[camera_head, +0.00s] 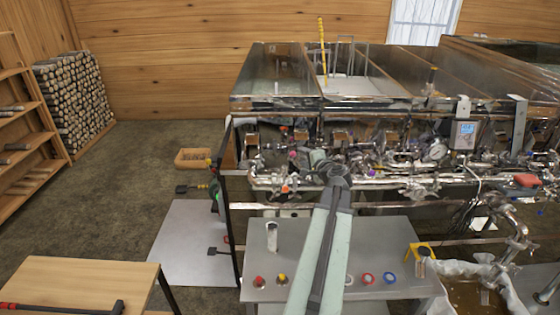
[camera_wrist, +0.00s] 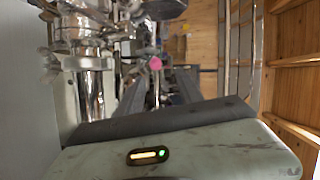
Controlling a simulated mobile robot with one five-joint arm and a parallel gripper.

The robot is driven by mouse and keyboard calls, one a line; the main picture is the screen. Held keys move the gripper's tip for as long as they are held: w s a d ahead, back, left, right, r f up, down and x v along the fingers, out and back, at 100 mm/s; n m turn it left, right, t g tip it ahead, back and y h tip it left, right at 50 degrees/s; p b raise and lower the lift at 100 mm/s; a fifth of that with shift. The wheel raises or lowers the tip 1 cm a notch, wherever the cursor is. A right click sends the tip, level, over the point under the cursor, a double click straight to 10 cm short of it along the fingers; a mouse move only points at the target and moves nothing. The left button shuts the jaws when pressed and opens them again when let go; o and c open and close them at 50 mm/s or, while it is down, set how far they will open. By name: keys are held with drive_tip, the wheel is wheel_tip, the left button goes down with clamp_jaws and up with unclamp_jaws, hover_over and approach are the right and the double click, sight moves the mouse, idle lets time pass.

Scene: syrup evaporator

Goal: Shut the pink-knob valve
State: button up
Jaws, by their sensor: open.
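The pink knob (camera_wrist: 156,63) shows in the wrist view as a small round pink spot, ahead of my gripper and roughly centred between its jaws. My gripper (camera_wrist: 158,80) is open, its two dark jaws apart with nothing clearly held between them. In the head view my gripper (camera_head: 322,162) reaches in at the front pipework of the evaporator (camera_head: 365,88). I cannot tell the pink knob apart with certainty there, among several small coloured knobs and partly behind my arm. The turn of its valve handle is too small to tell.
Metal pipes and valve fittings (camera_wrist: 90,90) crowd the left of the wrist view. In the head view a grey table (camera_head: 385,235) with coloured rings stands below the pipes. A control box (camera_head: 465,134) hangs at the right. Open floor (camera_head: 150,160) lies to the left.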

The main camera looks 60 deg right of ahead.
sight(294, 155)
drive_tip(key=shift+w+f, duration=0.3)
drive_tip(key=shift+f, duration=0.35)
drive_tip(key=shift+w+r, duration=0.1)
drive_tip(key=shift+w+d, duration=0.1)
drive_tip(key=shift+d, duration=0.05)
drive_tip(key=b+x, duration=0.2)
drive_tip(key=x, duration=0.5)
drive_tip(key=shift+w, duration=0.4)
drive_tip(key=shift+s, duration=0.1)
drive_tip(key=shift+c, duration=0.5)
clamp_jaws()
